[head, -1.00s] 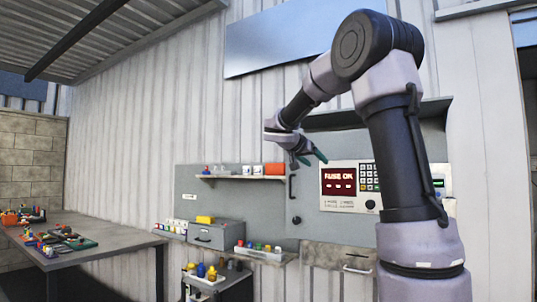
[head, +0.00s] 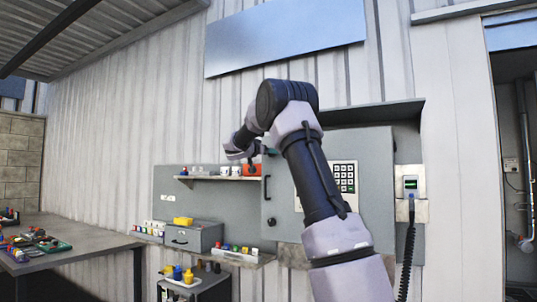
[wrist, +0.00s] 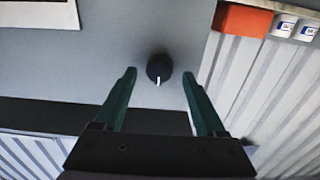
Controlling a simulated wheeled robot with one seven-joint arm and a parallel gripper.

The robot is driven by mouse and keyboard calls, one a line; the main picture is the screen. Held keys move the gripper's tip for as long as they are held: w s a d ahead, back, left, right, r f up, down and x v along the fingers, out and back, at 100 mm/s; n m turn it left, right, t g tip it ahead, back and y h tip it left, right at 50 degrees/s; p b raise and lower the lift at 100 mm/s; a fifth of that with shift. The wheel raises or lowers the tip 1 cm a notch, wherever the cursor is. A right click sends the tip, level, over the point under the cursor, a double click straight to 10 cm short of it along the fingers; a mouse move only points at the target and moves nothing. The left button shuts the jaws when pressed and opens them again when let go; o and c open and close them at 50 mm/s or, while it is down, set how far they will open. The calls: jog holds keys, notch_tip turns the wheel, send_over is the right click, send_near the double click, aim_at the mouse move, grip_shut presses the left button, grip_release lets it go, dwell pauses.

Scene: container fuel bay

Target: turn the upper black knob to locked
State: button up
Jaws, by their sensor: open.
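A round black knob (wrist: 159,68) with a white pointer mark is on a grey panel in the wrist view. The pointer points down the picture, toward my gripper. My gripper (wrist: 159,80) is open, its two green fingers one on each side of the knob with gaps between; I cannot tell how deep they reach. In the head view my gripper (head: 269,152) is by the upper left of the grey cabinet door (head: 376,180), and the upper knob is hidden there. A lower black knob (head: 271,221) shows on that door, below a black handle (head: 266,188).
An orange box (head: 252,169) stands on a shelf left of the door; it also shows in the wrist view (wrist: 240,20). A keypad (head: 345,177) is partly behind my arm. A grey toolbox (head: 194,236) and a cluttered workbench (head: 90,244) are at the left.

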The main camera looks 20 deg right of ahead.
jog(key=shift+w+d, duration=0.3)
jog(key=shift+d, duration=0.15)
grip_shut()
